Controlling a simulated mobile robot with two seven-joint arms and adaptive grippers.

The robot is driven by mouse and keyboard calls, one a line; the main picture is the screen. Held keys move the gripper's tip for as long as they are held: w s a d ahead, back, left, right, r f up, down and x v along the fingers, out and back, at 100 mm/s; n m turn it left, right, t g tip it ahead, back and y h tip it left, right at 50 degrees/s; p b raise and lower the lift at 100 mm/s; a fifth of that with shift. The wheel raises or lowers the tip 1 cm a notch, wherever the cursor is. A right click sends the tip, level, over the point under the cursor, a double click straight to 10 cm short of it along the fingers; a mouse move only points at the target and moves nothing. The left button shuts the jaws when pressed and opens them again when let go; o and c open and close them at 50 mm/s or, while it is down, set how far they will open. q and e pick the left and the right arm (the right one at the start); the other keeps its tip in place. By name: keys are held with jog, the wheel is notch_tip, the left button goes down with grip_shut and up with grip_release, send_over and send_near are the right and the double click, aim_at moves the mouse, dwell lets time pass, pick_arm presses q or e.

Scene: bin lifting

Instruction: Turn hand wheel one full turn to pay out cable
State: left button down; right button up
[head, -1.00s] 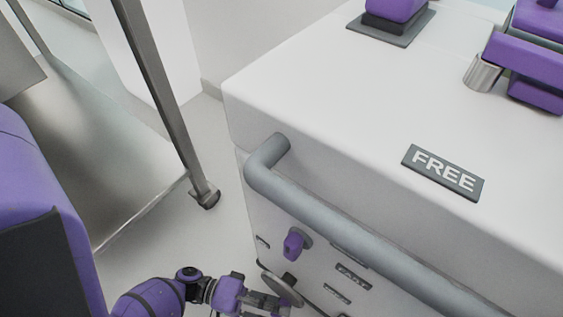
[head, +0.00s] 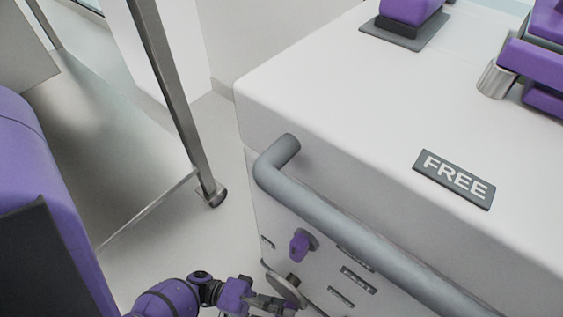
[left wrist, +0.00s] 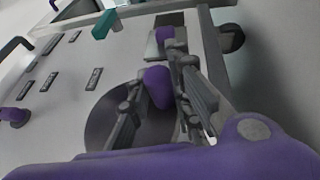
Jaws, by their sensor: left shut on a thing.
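The hand wheel (head: 287,291) is a grey disc on the front of a white cabinet, low in the head view. In the left wrist view the wheel (left wrist: 102,118) is a dark disc partly hidden behind the fingers. Its purple knob (left wrist: 158,88) sits between the finger pads. My left gripper (head: 266,304) is at the wheel's near side in the head view. In the left wrist view the left gripper (left wrist: 160,95) is shut on the knob. The cable cannot be made out. My right gripper is not in view.
A grey bar handle (head: 345,225) runs along the cabinet front above the wheel. A purple knob (head: 300,245) and several dark labels are on the panel. A "FREE" plate (head: 454,180) lies on the white top (head: 340,120). A metal post (head: 172,100) stands at left.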

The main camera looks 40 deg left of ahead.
pick_arm(q)
jog(key=shift+d+r+n+t+h, duration=0.4)
jog(key=shift+d+t+h, duration=0.1)
jog(key=shift+h, duration=0.3)
jog(key=c, duration=1.6)
grip_release()
jog(key=shift+a+f, duration=0.1)
jog(key=shift+v, duration=3.75)
jog(key=shift+c, duration=0.4)
